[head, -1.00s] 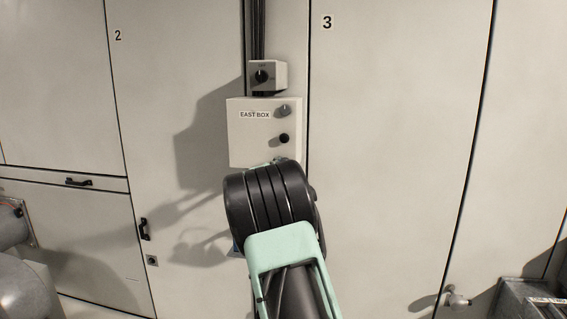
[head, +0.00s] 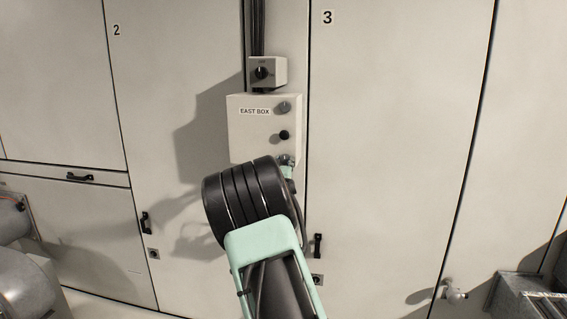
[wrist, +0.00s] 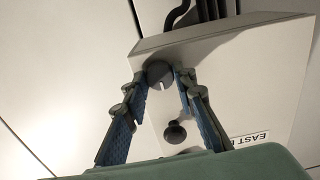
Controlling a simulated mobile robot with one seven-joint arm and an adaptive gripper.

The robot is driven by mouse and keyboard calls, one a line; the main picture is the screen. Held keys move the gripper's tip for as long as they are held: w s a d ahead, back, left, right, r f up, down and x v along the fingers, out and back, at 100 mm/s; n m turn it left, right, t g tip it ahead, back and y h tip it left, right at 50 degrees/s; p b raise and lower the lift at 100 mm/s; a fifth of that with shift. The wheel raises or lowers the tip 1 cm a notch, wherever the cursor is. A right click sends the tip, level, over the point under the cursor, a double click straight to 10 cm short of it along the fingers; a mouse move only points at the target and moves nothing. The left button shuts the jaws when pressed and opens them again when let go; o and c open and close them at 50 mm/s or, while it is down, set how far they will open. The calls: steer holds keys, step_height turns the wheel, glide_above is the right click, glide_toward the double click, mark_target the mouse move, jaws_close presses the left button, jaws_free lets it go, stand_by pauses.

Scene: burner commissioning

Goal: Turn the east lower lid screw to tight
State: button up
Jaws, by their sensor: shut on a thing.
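The east box (head: 250,140) is a pale wall box with its label at upper left. Down its right side are a grey upper lid screw (head: 283,107), a black knob (head: 283,135) and the grey lower lid screw (head: 284,159). The wrist view shows the box turned over, with the lower lid screw (wrist: 159,74) near the top and the black knob (wrist: 175,133) below it. My gripper (wrist: 164,77) has its blue-padded fingers on either side of the lower screw and is shut on it. In the head view my arm hides part of the gripper.
A small switch box (head: 267,72) with a black rotary knob is above the east box, with dark cables (head: 257,30) rising behind it. Cabinet doors marked 2 and 3 surround it, with black handles (head: 318,246). Grey pipework (head: 20,290) stands at lower left.

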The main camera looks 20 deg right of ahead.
steer(key=o, duration=1.2)
steer(key=shift+c, duration=0.2)
steer(key=v, duration=1.2)
